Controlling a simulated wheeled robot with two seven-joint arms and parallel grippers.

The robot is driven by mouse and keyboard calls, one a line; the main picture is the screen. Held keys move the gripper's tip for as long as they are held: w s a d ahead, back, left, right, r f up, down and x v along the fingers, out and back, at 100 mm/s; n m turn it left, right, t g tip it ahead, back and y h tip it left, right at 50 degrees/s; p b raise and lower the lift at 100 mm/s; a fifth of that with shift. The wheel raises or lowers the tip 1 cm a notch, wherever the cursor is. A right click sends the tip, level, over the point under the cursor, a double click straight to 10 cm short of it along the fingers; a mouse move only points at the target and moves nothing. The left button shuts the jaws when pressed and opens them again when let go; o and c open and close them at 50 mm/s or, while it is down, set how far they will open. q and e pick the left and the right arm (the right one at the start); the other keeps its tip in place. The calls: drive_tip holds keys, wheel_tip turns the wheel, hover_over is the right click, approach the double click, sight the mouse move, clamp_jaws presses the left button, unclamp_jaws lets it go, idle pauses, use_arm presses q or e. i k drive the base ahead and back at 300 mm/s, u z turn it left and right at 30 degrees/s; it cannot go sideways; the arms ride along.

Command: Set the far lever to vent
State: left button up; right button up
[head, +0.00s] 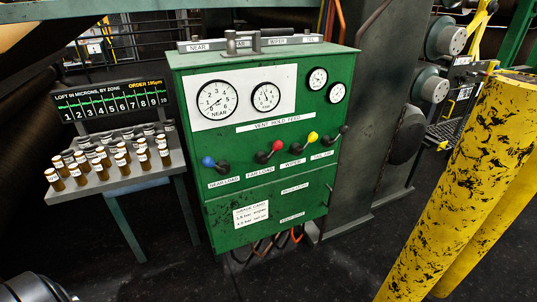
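The green control cabinet (190,112) stands in the middle of the head view. Its far load lever has a red knob (277,146) and a dark hub over a label reading FAR LOAD (260,172). This lever tilts up to the right, toward the FEED end of the strip reading VENT HOLD FEED (276,125). To its left, the near load lever's blue knob (208,161) points left, toward the VENT end. The yellow wiper knob (312,137) and a black knob (345,129) point up to the right. Neither of my grippers is in view.
Left is a small table (128,187) with several brown capped bottles and a zone display (113,98). Thick yellow posts (455,190) stand at the front right. Gauges sit above the levers. Hoses hang under the cabinet. The floor in front is clear.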

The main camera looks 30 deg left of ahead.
sight(277, 144)
drive_tip(key=z, duration=1.7)
drive_tip(key=k, duration=0.45)
drive_tip(key=u, duration=0.95)
